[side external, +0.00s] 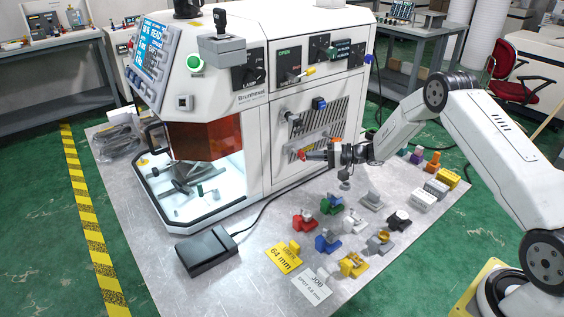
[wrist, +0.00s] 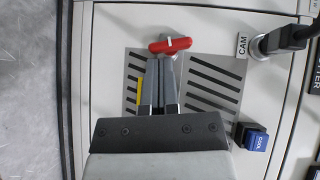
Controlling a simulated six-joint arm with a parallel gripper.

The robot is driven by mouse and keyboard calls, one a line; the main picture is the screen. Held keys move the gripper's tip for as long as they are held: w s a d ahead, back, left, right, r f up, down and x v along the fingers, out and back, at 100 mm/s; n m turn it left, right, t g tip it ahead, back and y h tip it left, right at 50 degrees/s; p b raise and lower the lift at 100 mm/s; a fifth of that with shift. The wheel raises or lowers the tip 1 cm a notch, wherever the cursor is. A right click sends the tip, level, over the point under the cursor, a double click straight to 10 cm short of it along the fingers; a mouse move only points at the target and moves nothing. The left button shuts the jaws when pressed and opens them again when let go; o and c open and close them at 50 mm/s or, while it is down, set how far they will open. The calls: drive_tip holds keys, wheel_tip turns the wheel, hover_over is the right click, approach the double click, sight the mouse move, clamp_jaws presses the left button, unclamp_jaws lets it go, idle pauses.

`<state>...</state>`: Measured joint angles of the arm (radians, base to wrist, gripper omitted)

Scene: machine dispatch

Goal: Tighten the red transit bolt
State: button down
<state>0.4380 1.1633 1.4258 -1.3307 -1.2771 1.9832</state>
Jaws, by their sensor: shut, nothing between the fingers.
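The red transit bolt (wrist: 170,45) has a red T-shaped handle and sits on the white machine's side panel, by the slotted vent (wrist: 210,82). In the side view the red bolt (side external: 302,155) shows at the tip of my gripper (side external: 318,155). In the wrist view my gripper (wrist: 162,62) has its two fingers together, with nothing between them. The fingertips end right at the near side of the red handle; I cannot tell whether they touch it. The bolt's shank is hidden behind the handle.
A CAM connector (wrist: 262,47) and a blue COOL knob (wrist: 256,142) stick out of the panel near the fingers. Several coloured parts, such as a red one (side external: 304,220), stand on the table below my gripper. A black pedal (side external: 207,252) lies at the front.

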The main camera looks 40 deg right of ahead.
drive_tip(key=shift+a+f+m+t+y, duration=0.1)
drive_tip(key=shift+f+m+t+y, duration=0.2)
drive_tip(key=shift+m+t+y, duration=0.25)
drive_tip(key=shift+a+f+m+t+y, duration=0.1)
drive_tip(key=shift+f+m+t+y, duration=0.2)
drive_tip(key=shift+m, duration=0.45)
drive_tip(key=shift+a+f+m+t, duration=0.1)
drive_tip(key=shift+m+t, duration=0.35)
drive_tip(key=shift+m, duration=0.05)
drive_tip(key=shift+y, duration=0.25)
drive_tip(key=shift+a+f, duration=0.45)
idle(0.5)
drive_tip(key=shift+a+f, duration=0.2)
drive_tip(key=shift+a, duration=0.4)
idle(0.3)
drive_tip(key=shift+s+d, duration=0.1)
drive_tip(key=shift+d, duration=0.05)
idle(0.4)
drive_tip(key=shift+v, duration=3.8)
